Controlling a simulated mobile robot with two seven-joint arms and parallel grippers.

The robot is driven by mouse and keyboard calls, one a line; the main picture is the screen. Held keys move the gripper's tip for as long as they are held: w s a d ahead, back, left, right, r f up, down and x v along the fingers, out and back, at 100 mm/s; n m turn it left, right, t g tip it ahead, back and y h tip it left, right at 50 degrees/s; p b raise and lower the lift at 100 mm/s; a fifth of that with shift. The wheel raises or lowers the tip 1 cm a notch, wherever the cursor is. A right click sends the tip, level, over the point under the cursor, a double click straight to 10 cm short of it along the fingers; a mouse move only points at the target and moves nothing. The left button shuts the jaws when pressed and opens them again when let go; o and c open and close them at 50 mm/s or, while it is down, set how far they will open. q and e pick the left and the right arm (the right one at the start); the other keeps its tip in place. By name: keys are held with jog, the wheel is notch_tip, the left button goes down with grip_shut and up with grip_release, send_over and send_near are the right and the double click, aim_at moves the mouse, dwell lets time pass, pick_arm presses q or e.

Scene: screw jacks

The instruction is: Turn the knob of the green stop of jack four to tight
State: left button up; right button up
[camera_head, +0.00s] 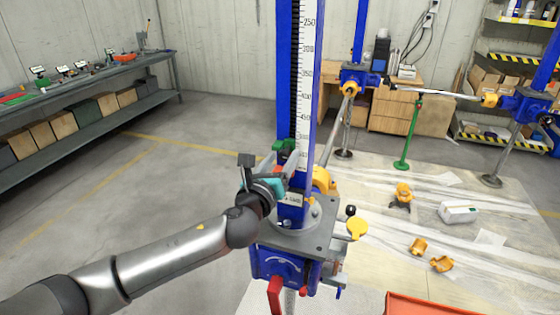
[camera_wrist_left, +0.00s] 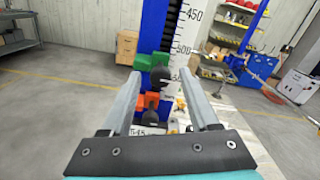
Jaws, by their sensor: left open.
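The near jack has a blue column (camera_head: 317,60) with a white scale; its number plate (camera_head: 292,198) is too small to read. A green stop (camera_head: 284,146) sits low on the column. In the left wrist view, the green stop (camera_wrist_left: 143,62) carries a dark knob (camera_wrist_left: 160,77), and an orange stop (camera_wrist_left: 152,100) with another dark knob (camera_wrist_left: 155,118) sits below. My left gripper (camera_head: 282,162) is open close to the green stop. In the wrist view its fingertips (camera_wrist_left: 161,77) appear on either side of the upper knob; contact cannot be told. My right gripper is out of view.
The jack's grey plate (camera_head: 310,240) and red handle (camera_head: 275,295) are below my wrist. Yellow parts (camera_head: 441,264) and a white box (camera_head: 458,212) lie on the floor at right. A workbench (camera_head: 90,80) stands at left. Open floor lies between.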

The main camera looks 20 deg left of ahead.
pick_arm(q)
jog(key=s+b, duration=0.2)
jog(key=s, duration=1.3)
jog(key=shift+a+b, duration=0.25)
jog(key=shift+b, duration=0.1)
jog(key=shift+s, duration=0.1)
